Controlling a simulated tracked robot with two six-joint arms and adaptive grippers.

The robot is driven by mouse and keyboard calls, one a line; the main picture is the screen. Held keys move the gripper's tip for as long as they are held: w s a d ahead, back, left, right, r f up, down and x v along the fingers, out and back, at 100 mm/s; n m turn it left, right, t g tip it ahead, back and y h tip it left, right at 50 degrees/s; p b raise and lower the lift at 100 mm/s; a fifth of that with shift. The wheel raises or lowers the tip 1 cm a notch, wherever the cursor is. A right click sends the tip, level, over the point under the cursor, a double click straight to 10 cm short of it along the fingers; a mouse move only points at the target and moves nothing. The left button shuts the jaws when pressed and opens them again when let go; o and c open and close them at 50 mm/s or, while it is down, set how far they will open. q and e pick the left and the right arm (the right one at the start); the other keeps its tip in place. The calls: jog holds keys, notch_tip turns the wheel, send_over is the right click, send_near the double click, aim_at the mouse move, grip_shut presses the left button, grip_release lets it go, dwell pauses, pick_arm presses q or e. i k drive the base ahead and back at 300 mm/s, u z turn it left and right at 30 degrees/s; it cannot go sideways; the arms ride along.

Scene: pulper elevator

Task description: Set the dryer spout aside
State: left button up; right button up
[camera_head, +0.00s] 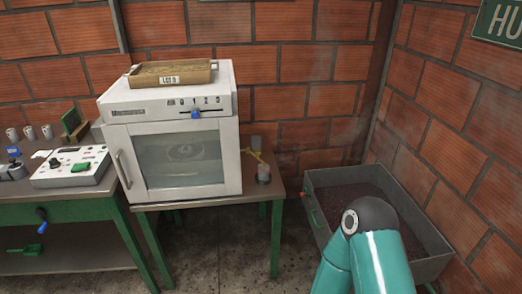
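A white dryer (171,139) with a glass door stands on a green-framed table. A small yellowish angled piece (256,154), possibly the dryer spout, shows just right of the dryer. A small grey cylindrical cup (264,174) stands at its lower end on the table. I cannot tell whether the piece is attached to the dryer or touches the cup. Neither of my grippers is in view; only a teal arm link of mine shows at the lower right.
A wooden tray (170,75) labelled "Lot 5" sits on the dryer. A grey bin (324,178) of dark material stands at right, partly hidden by my arm. A control box (70,167) and several small cups are on the left bench (70,211). Floor between table and bin is clear.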

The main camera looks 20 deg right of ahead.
aim_at(248, 151)
jog(key=i, duration=0.85)
